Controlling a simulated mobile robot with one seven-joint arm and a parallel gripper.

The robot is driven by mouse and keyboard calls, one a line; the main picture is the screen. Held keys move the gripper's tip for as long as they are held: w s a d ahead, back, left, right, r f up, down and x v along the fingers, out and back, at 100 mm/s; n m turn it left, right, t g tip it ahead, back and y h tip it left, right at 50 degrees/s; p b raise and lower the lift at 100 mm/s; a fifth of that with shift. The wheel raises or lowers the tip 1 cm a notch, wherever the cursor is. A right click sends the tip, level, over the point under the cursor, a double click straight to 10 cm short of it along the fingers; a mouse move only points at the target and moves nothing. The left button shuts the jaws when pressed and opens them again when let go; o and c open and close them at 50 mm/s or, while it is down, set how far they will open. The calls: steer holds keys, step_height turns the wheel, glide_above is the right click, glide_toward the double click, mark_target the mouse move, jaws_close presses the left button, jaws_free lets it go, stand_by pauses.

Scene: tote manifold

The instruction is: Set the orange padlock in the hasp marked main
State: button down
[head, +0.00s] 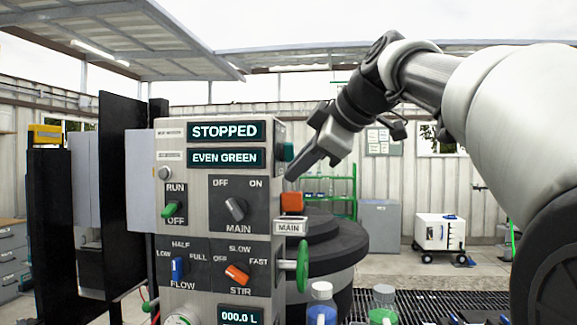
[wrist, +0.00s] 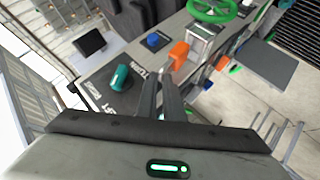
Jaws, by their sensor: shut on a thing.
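The orange padlock (head: 292,201) is at the right side of the grey control panel, just above a white plate marked MAIN (head: 290,227). It also shows in the wrist view (wrist: 178,54), just beyond my fingertips. My gripper (head: 291,177) comes down from the upper right, its fingertips close above the padlock. In the wrist view my gripper (wrist: 163,78) has its two dark fingers close together, shut on the padlock. The hasp is mostly hidden, and I cannot tell whether the padlock is through it.
The control panel (head: 178,232) has a green RUN switch (head: 173,209), a MAIN knob (head: 235,209) and an orange STIR knob (head: 237,274). A teal knob (head: 287,151) and a green handwheel (head: 302,266) stick out on its right. Bottles (head: 321,304) stand below.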

mark_target(291, 192)
step_height(291, 192, down, 2)
steer(key=shift+f+b, duration=0.1)
steer(key=shift+b, duration=0.7)
steer(key=shift+s+d+f+b, duration=0.1)
steer(key=shift+s+f+b, duration=0.2)
steer(key=shift+f+b, duration=0.35)
steer(key=shift+f, duration=0.15)
steer(key=c, duration=1.8)
jaws_free()
steer(key=shift+w, duration=0.4)
